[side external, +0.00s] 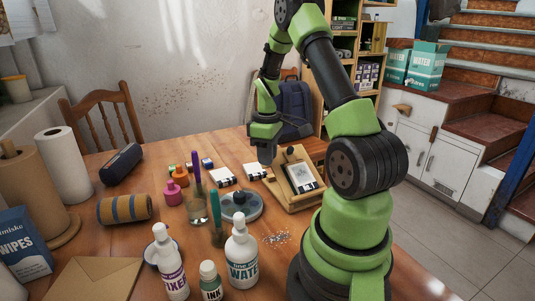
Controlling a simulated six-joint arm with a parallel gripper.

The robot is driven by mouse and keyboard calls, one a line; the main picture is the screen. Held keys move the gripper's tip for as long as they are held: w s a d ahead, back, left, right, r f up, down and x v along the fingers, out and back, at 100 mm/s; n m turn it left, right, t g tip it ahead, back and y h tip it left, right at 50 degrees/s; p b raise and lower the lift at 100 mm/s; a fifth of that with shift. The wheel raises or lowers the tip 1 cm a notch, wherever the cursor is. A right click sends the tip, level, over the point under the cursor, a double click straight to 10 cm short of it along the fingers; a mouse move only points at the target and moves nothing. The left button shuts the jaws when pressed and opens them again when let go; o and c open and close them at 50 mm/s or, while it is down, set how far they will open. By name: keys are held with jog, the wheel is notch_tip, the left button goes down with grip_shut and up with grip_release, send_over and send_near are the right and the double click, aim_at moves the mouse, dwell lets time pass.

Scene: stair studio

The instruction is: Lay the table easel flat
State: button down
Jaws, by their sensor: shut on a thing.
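The table easel (281,186) stands at the right of the wooden table. It is a light wooden frame, and its board leans back at a slant. A white sheet with a grey picture (301,177) rests on the board, and a dark knob sits near its top. My gripper (267,158) points down at the easel's upper left edge and is shut on it. The exact contact of the fingers is too small to make out. The easel's back and its right lower side are partly hidden, the latter by my arm.
Left of the easel lie small black-and-white boxes (222,176), a grey round dish (241,206) and a jar with brushes (196,208). White bottles (242,252) stand in front. Paper rolls (63,165) stand at the left. A chair with a blue backpack (296,107) is behind.

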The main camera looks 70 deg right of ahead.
jog(key=shift+w+d+f+g+y, duration=0.45)
jog(key=shift+f+g+y, duration=0.05)
jog(key=shift+f, duration=0.2)
jog(key=shift+w+d+f+g+y, duration=0.4)
jog(key=shift+w+f+g+y, duration=0.1)
jog(key=shift+f, duration=0.2)
jog(key=shift+w+d+f, duration=0.25)
jog(key=shift+d+f, duration=0.05)
jog(key=shift+f, duration=0.4)
jog(key=shift+w+d+f, duration=0.25)
jog(key=shift+f, duration=0.55)
jog(key=c, duration=1.3)
grip_release()
jog(key=shift+o, duration=0.2)
jog(key=v, duration=1)
